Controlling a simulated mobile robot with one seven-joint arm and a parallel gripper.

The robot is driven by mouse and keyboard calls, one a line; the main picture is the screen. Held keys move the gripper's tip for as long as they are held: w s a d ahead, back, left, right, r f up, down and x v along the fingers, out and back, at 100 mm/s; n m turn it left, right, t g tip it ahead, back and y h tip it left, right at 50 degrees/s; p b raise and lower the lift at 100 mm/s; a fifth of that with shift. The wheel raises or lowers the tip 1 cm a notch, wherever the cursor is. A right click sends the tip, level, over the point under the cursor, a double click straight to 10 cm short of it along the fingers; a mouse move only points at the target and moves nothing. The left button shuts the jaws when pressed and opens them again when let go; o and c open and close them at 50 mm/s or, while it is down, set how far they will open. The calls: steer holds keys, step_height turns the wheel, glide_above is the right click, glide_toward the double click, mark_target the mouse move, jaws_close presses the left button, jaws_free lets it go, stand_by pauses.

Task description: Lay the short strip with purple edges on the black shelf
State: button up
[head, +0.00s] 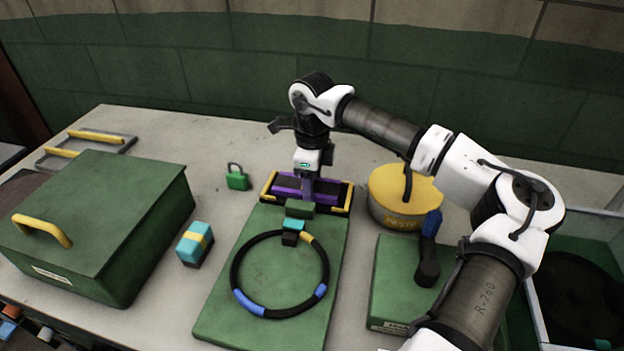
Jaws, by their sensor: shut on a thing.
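The short strip with purple edges (286,192) is at the black shelf (327,211), a low dark tray with yellow corners at the back of the green board. My gripper (308,192) points straight down over the shelf and is shut on the strip near its middle. The strip lies level, lengthwise along the shelf, within its outline. I cannot tell whether it touches the shelf floor or hangs just above it. The fingers hide part of the strip.
A black ring (235,272) with coloured bands lies on the green board (222,310). A green box (110,215), teal-yellow block (195,243) and green padlock (237,180) are left. A yellow-lidded tin (385,212) and a green case (392,290) are right.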

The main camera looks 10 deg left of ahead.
steer(key=o, duration=0.7)
steer(key=shift+f, duration=0.1)
step_height(320, 180, up, 12)
steer(key=shift+r+b, duration=0.2)
steer(key=shift+b, duration=0.45)
